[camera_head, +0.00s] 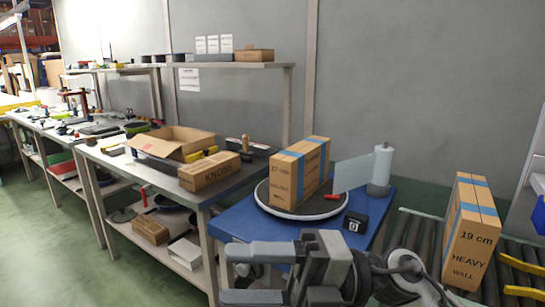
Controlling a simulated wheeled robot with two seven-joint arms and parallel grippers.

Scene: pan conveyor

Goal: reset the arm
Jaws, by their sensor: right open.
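My right gripper (228,275) is at the bottom middle, its fingers pointing left. The fingers are apart with nothing between them. It is in front of the blue table (236,221), clear of the boxes. My right arm comes in from the lower right, behind the gripper. My left gripper is out of view.
A tall blue-taped box (283,178) stands on a round turntable (328,207). A box marked 19 cm (470,240) stands on the roller conveyor (424,236) at right. Benches (95,152) line the left.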

